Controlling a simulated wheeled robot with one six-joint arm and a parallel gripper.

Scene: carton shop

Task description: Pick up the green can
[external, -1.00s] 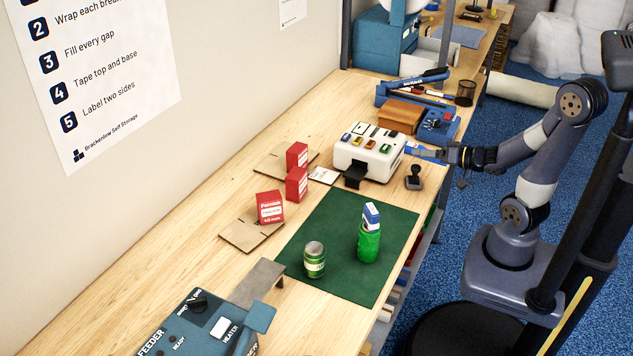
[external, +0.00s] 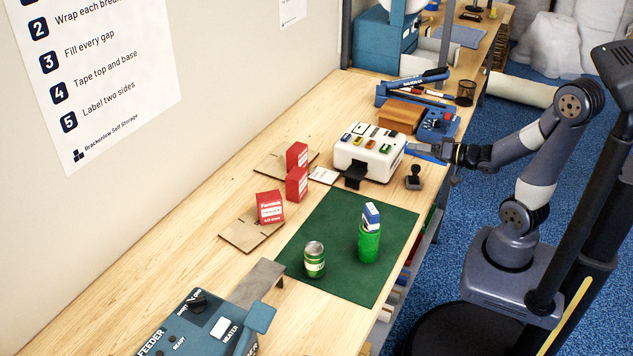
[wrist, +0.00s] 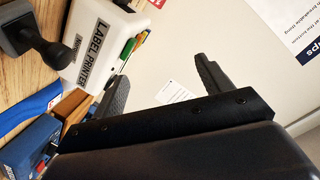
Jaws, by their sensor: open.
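The green can (external: 314,260) has a pale label and a metal top. It stands upright on the dark green mat (external: 342,225), near the mat's front left part. My gripper (external: 418,152) is at the bench's right edge beside the white label printer (external: 369,152), far from the can. In the wrist view my gripper (wrist: 165,85) shows two dark fingers spread apart with nothing between them. The can is not in the wrist view.
A green cup (external: 369,243) holding a blue and white box (external: 371,216) stands on the mat right of the can. A black stamp (external: 414,177) is near my gripper. Red boxes (external: 270,207) and a blue feeder (external: 205,322) stand left of the mat.

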